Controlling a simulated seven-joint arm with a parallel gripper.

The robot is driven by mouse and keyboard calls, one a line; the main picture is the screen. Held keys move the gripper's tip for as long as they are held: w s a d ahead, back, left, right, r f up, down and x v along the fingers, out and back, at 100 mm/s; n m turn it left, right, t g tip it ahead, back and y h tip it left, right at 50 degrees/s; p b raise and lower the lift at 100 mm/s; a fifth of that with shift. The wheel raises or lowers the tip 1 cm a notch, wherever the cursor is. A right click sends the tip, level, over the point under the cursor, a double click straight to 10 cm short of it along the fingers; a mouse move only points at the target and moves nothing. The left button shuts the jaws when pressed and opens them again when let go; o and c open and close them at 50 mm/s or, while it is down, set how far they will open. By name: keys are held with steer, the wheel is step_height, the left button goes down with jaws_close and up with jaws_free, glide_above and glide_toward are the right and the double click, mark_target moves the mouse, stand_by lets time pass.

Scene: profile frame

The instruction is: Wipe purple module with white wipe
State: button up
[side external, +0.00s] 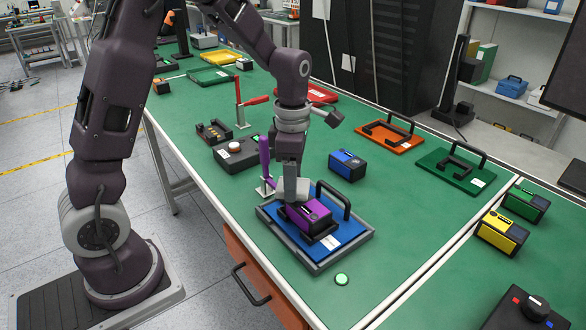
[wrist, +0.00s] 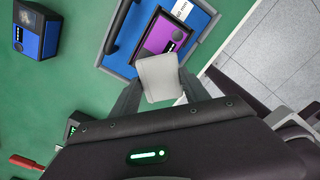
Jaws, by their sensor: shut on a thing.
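The purple module (side external: 312,213) sits in a black holder on a blue plate (side external: 345,224) with a black handle. In the wrist view, the purple module (wrist: 160,37) shows beyond the wipe. My gripper (side external: 291,187) is above the module's left end, pointing down. It is shut on the white wipe (wrist: 160,78), a pale pad between the fingers. The wipe overlaps the module's near edge in the wrist view. I cannot tell whether they touch. My fingers and the wipe hide part of the module.
A grey tray rim (side external: 318,270) surrounds the blue plate. A purple-handled clamp (side external: 265,165) stands close behind my gripper at left. A blue module (side external: 347,165) stands at the back right. A lit green button (side external: 341,279) is at the front.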

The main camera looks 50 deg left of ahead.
mark_target(307, 182)
steer(key=shift+f, duration=0.85)
steer(key=shift+w+f, duration=0.5)
steer(key=shift+c, duration=0.5)
steer(key=shift+w+f, duration=0.15)
steer(key=shift+w, duration=1.35)
steer(key=shift+s, duration=2.05)
steer(key=shift+r, duration=4.15)
steer(key=shift+f, duration=0.2)
